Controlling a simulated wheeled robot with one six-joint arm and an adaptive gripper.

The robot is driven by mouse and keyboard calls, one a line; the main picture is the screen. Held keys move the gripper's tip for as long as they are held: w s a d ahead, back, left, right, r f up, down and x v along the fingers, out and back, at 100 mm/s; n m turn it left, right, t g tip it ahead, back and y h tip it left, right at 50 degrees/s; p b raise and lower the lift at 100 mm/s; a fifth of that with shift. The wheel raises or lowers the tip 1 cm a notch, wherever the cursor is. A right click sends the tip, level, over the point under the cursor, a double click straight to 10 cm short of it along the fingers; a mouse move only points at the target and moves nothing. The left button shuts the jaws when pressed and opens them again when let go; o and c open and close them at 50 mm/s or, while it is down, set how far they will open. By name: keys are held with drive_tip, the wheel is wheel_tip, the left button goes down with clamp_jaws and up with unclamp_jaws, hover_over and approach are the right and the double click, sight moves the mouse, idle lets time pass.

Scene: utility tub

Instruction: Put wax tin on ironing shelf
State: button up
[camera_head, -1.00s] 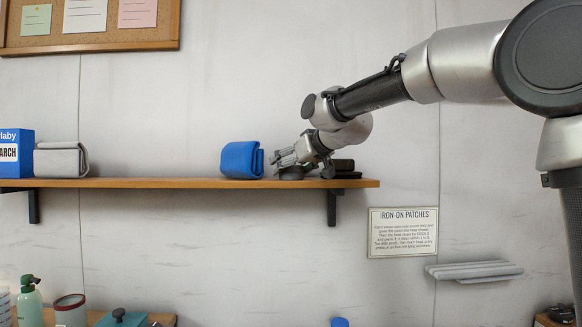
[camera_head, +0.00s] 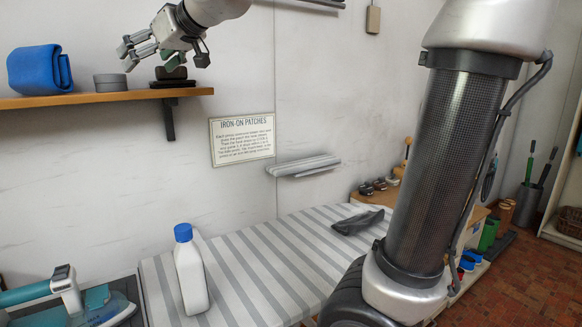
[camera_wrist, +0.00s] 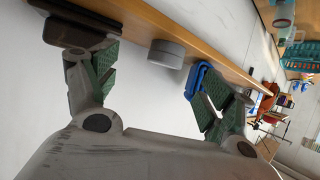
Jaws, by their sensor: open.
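The wax tin, a small round grey tin (camera_head: 110,81), sits flat on the wooden wall shelf (camera_head: 75,100), right of a folded blue cloth item. It also shows in the wrist view (camera_wrist: 166,54), between and beyond my fingers. My gripper (camera_head: 160,60) is open and empty, up and to the right of the tin in the head view, apart from it. In the wrist view my gripper (camera_wrist: 152,72) has its fingers spread wide. No label on the shelf names it.
The blue folded item (camera_head: 47,69) stands left of the tin. Dark stacked items (camera_head: 172,77) lie right of it at the shelf end, under my gripper. Below are a sign (camera_head: 242,138), a small grey ledge (camera_head: 303,166), a striped ironing surface (camera_head: 270,245) and a white bottle (camera_head: 191,278).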

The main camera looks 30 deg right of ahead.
drive_tip(key=s+d+f+m+g+h, duration=0.3)
drive_tip(key=s+d+f, duration=0.9)
drive_tip(key=s+f, duration=0.2)
drive_tip(key=s+d+f+m+g+h, duration=0.3)
drive_tip(key=s+d+f, duration=0.9)
drive_tip(key=s+f, duration=0.2)
drive_tip(key=shift+s+d+g+h, duration=0.3)
drive_tip(key=shift+s+g, duration=0.1)
drive_tip(key=shift+s, duration=0.35)
